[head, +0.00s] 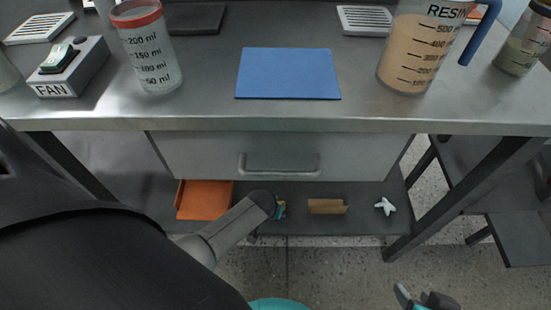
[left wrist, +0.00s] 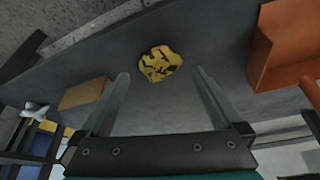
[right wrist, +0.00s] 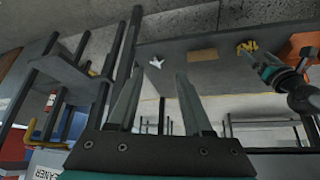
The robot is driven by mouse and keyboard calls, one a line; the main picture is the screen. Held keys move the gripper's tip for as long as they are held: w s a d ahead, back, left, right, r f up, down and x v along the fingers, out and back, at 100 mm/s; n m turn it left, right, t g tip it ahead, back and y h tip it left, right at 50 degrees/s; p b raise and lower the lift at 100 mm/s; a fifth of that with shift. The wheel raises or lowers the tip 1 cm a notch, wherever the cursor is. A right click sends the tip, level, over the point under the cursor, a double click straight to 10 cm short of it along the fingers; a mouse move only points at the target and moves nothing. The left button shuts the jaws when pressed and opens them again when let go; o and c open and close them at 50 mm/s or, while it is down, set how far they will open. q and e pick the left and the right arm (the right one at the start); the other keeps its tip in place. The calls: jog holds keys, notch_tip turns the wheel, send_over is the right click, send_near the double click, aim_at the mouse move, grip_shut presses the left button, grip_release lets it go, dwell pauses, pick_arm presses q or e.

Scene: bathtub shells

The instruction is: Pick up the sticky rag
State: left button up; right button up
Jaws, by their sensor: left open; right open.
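The sticky rag (left wrist: 160,63) is a crumpled yellow cloth with dark patches on the grey lower shelf. In the left wrist view it lies ahead of my left gripper (left wrist: 162,82), between the lines of its open, empty fingers and apart from them. In the head view the rag (head: 281,209) is mostly hidden by my left arm, which reaches below the drawer. The rag also shows in the right wrist view (right wrist: 246,47), close to my left gripper. My right gripper (head: 425,298) is open and empty, low at the right, away from the shelf.
On the lower shelf (head: 355,222), an orange bin (head: 203,200) stands left of the rag, with a brown block (head: 327,206) and a white star-shaped thing (head: 385,206) to its right. The drawer (head: 280,157) and tabletop (head: 300,122) are above. A table leg (head: 460,205) stands right.

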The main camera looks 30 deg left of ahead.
pick_arm(q)
jog(key=shift+w+f, duration=0.15)
jog(key=shift+f, duration=0.05)
jog(key=shift+w+f+b, duration=0.2)
jog(key=shift+f+b, duration=0.2)
jog(key=shift+b, duration=0.15)
jog(key=shift+w+f+b, duration=0.2)
jog(key=shift+f+b, duration=0.15)
jog(key=shift+b, duration=0.05)
jog(key=shift+w+a+f+b, duration=0.1)
jog(key=shift+w+f+b, duration=0.1)
jog(key=shift+f+b, duration=0.2)
jog(key=shift+w+f+b, duration=0.2)
jog(key=shift+f+b, duration=0.1)
jog(key=shift+b, duration=0.15)
jog(key=shift+w+a+f+b, duration=0.1)
jog(key=shift+w+f+b, duration=0.1)
jog(key=shift+f+b, duration=0.35)
jog(key=shift+w+f, duration=0.15)
jog(key=shift+f, duration=0.15)
pick_arm(e)
jog(key=w+a+r+t+y, duration=0.3)
jog(key=a+t+y, duration=0.1)
jog(key=a+t, duration=0.5)
jog(key=shift+y, duration=0.4)
jog(key=shift+w+a+r, duration=0.1)
